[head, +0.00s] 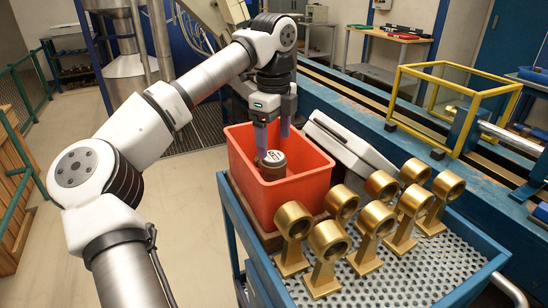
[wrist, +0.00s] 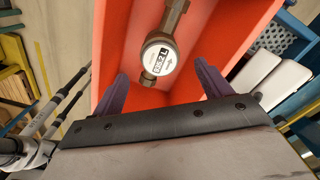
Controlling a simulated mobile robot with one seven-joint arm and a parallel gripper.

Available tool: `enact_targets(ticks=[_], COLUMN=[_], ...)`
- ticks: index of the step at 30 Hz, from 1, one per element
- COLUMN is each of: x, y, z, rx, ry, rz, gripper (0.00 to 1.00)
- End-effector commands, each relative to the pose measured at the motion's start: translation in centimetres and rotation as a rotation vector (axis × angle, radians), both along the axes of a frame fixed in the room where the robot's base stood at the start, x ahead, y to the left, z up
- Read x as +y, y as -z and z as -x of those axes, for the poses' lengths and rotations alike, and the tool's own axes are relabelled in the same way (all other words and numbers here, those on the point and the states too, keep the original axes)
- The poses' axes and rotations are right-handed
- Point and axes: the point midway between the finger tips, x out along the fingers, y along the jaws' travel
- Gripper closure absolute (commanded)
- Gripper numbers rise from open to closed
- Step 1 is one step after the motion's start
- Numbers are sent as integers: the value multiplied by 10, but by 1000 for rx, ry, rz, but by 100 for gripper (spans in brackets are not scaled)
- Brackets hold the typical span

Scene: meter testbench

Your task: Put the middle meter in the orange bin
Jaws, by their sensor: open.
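A meter (head: 272,160) with a round white dial face is inside the bin. In the wrist view the meter (wrist: 160,56) shows its dial and brass-brown pipe ends, lying between the orange walls (wrist: 232,50). My gripper (head: 272,140) is over the bin with its fingers reaching down into it. In the wrist view my gripper's two purple fingers (wrist: 162,92) are spread apart, with nothing held between them, and the meter lies beyond them. No other meter is clearly visible.
Several gold ring-topped stands (head: 326,240) are on the perforated cart top (head: 430,265), right of the bin. White boxes (head: 345,150) stand behind the bin. A yellow frame (head: 455,95) is on the blue bench at the back right. The cart's front right is clear.

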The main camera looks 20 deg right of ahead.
Motion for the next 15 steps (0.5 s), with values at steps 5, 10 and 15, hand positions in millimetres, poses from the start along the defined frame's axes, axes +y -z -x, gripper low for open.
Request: enact_targets(ticks=[5, 10, 15], x=[-1, 0, 0], y=[-26, -33, -33], z=[0, 0, 0], rx=[-1, 1, 2], ry=[-1, 2, 2], rz=[0, 0, 1], gripper=[23, 23, 23])
